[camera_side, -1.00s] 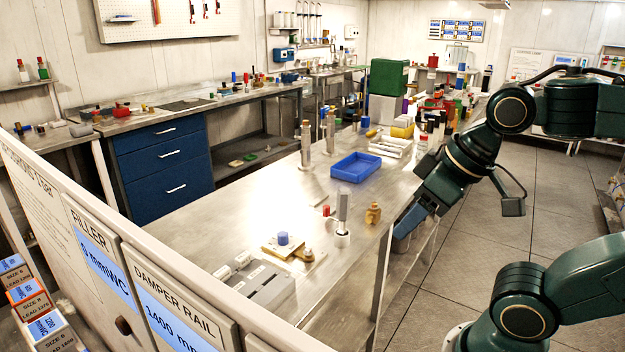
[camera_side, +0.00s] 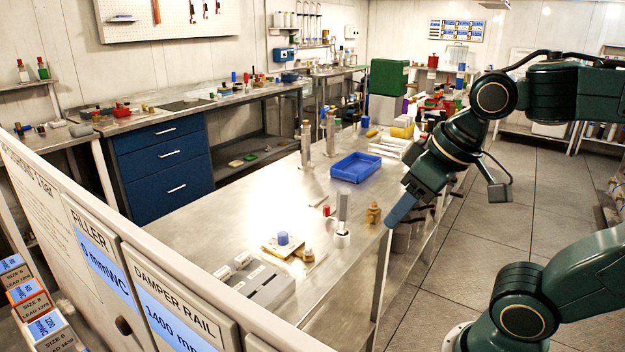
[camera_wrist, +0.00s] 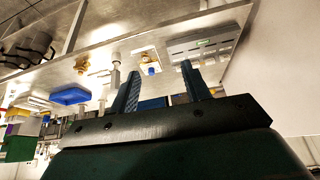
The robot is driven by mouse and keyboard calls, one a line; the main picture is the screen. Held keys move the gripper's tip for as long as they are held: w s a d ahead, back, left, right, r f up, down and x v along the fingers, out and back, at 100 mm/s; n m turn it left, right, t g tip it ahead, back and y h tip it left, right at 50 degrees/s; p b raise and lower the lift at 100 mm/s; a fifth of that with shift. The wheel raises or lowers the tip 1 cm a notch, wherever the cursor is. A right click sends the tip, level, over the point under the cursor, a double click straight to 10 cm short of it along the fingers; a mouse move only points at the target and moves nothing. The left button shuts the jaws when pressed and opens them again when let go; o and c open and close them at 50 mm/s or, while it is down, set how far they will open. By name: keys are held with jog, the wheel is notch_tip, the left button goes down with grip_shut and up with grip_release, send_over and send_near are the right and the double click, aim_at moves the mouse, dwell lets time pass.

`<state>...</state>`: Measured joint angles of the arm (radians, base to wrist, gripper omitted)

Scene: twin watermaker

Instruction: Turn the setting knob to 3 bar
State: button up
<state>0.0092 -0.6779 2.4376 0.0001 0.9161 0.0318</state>
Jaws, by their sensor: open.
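A blue knob (camera_side: 283,238) stands on a small pale plate (camera_side: 270,246) with brass-coloured parts, near the front of the steel bench. It looks like the setting knob; no bar marks are readable. The knob also shows in the wrist view (camera_wrist: 152,71), between my fingers in the picture but well beyond them. My gripper (camera_side: 392,219) is at the bench's right edge, right of the knob and apart from it. In the wrist view my gripper (camera_wrist: 160,68) has its two blue fingers spread with nothing between them.
A grey upright post with a white base (camera_side: 342,234) and a brass fitting (camera_side: 373,213) stand between my gripper and the knob. A grey box (camera_side: 265,284) lies at the bench's front. A blue tray (camera_side: 355,167) is farther back. Bare steel lies left of the knob.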

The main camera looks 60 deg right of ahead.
jog(key=w+d+r+m+g, duration=0.2)
jog(key=w+r+m, duration=0.1)
jog(key=w, duration=0.7)
jog(key=m+g, duration=0.3)
jog(key=m, duration=0.3)
send_over(282, 233)
notch_tip(282, 233, down, 13)
jog(key=shift+f, duration=6.85)
jog(key=c, duration=1)
